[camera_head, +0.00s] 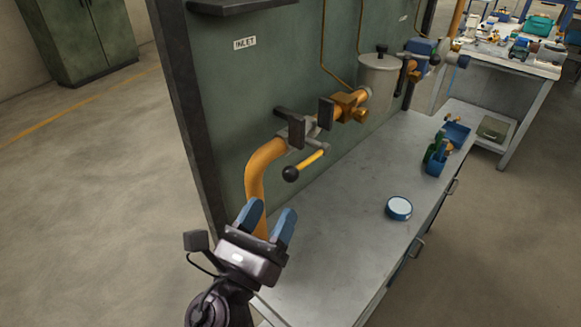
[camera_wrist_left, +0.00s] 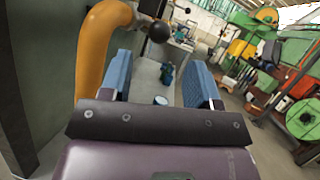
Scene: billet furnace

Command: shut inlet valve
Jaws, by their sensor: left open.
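The inlet valve has a yellow lever (camera_head: 312,159) with a black ball knob (camera_head: 290,174), mounted on a grey valve body (camera_head: 296,131) in the orange pipe (camera_head: 262,160). An INLET label (camera_head: 245,43) is on the green panel above. The lever slants across the pipe's front, its knob toward the lower left. My left gripper (camera_head: 268,220) is open and empty, below and left of the knob, apart from it. In the left wrist view the knob (camera_wrist_left: 159,32) shows ahead, above the gap between the blue fingers (camera_wrist_left: 158,82). My right gripper is not in view.
The grey bench (camera_head: 330,225) is mostly clear beside the pipe. A round blue-rimmed dish (camera_head: 399,208) and a blue holder (camera_head: 435,163) stand near its right edge. A brass fitting (camera_head: 349,106) and a grey canister (camera_head: 377,75) are farther along the panel.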

